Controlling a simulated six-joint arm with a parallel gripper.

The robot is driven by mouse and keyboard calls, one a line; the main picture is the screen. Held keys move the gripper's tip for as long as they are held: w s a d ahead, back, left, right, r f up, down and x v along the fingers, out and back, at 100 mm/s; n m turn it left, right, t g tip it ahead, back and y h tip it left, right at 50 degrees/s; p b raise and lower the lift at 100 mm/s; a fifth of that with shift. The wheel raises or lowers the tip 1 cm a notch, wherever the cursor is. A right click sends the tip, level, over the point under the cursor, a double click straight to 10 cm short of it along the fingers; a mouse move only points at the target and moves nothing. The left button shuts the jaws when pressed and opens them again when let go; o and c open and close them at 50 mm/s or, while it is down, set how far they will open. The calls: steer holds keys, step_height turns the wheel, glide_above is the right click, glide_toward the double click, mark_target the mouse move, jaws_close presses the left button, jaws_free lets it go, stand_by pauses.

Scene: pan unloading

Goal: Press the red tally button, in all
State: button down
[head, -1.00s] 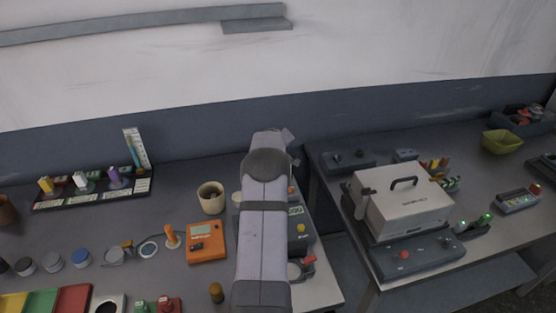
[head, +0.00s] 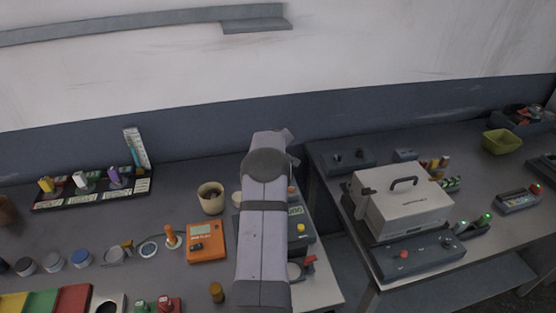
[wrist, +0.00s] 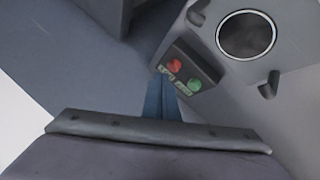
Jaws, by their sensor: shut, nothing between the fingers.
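In the wrist view, a red button (wrist: 173,65) and a green button (wrist: 194,86) sit side by side on a small dark box, with small pale labels beside them. My gripper (wrist: 164,78) shows at the middle of the wrist view, its two narrow blue-grey fingers together and empty. In that view the fingertips appear just beside the red button, to its lower left. I cannot tell whether they touch the box or how high they are above it. In the head view my arm covers part of the bench, and the gripper cannot be made out.
In the wrist view, a grey fixture with a round dark opening (wrist: 247,35) stands close by the button box. In the head view, an orange device (head: 206,241) and a beige cup (head: 211,198) are left of my arm. A white lidded machine (head: 402,205) stands on the right bench.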

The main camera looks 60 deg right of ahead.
steer(key=shift+f, duration=0.1)
steer(key=shift+f+b, duration=0.35)
steer(key=shift+b, duration=0.05)
steer(key=shift+f+b, duration=0.45)
steer(key=shift+f, duration=0.15)
stand_by(0.8)
steer(key=shift+r, duration=0.15)
steer(key=shift+r+p, duration=0.7)
steer(key=shift+r, duration=0.15)
steer(key=shift+r, duration=0.1)
steer(key=shift+r+p, duration=1.8)
steer(key=shift+r, duration=0.65)
